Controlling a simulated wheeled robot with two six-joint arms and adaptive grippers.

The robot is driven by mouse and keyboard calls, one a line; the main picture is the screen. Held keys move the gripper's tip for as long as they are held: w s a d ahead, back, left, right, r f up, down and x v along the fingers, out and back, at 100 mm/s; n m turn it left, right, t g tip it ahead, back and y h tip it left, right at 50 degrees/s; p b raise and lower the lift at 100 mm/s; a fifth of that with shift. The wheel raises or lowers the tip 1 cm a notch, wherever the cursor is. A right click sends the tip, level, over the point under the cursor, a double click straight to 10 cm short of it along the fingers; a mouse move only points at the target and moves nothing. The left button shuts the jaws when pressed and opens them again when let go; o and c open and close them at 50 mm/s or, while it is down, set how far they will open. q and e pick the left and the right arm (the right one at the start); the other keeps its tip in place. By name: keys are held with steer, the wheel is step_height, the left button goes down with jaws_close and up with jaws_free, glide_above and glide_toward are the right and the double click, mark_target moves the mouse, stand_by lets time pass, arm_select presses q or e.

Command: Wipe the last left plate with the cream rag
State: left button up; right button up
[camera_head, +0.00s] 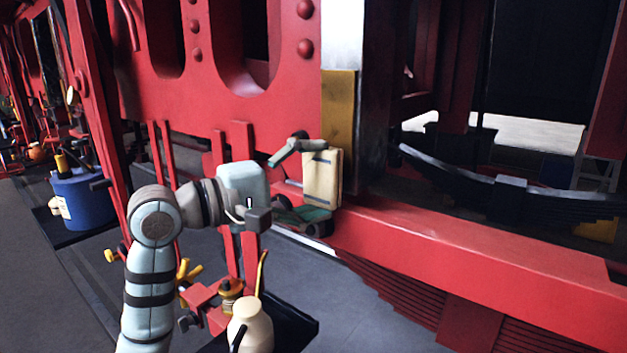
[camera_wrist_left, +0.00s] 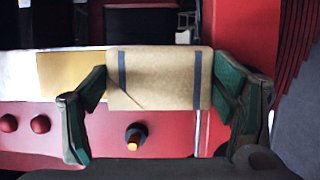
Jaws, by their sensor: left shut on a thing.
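My left gripper (camera_head: 302,180) is shut on the cream rag (camera_head: 322,180), a folded cloth with dark blue stripes held upright. The left wrist view shows the rag (camera_wrist_left: 160,80) between the two green fingers of the gripper (camera_wrist_left: 165,100). An upright plate on the red frame has a brownish-yellow part (camera_head: 338,110) just above the rag and a bright silvery part above that. In the left wrist view the brownish-yellow plate (camera_wrist_left: 65,72) runs up to the rag's left edge. Whether the rag touches the plate cannot be told. My right gripper is not in view.
The red locomotive frame (camera_head: 450,250) runs across the right, with a dark leaf spring (camera_head: 500,185) behind it. A cream oil can (camera_head: 250,328) stands at the lower middle. A blue drum (camera_head: 85,200) stands at the left. Grey floor (camera_head: 345,320) lies open in front.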

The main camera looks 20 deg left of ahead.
mark_target(344, 74)
arm_select(q)
steer(key=shift+w+d, duration=0.2)
steer(key=shift+w, duration=0.35)
step_height(344, 74, up, 5)
steer(key=p, duration=0.4)
steer(key=shift+s, duration=0.1)
steer(key=r+p, duration=0.6)
steer(key=r, duration=0.1)
steer(key=w+r+p, duration=0.1)
steer(key=r+p, duration=0.2)
steer(key=r, duration=0.1)
steer(key=shift+d, duration=0.15)
steer(key=shift+s+f+b, duration=0.15)
steer(key=shift+f+b, duration=0.15)
steer(key=shift+f, duration=0.1)
step_height(344, 74, down, 16)
steer(key=b, duration=1.3)
steer(key=shift+r, duration=0.25)
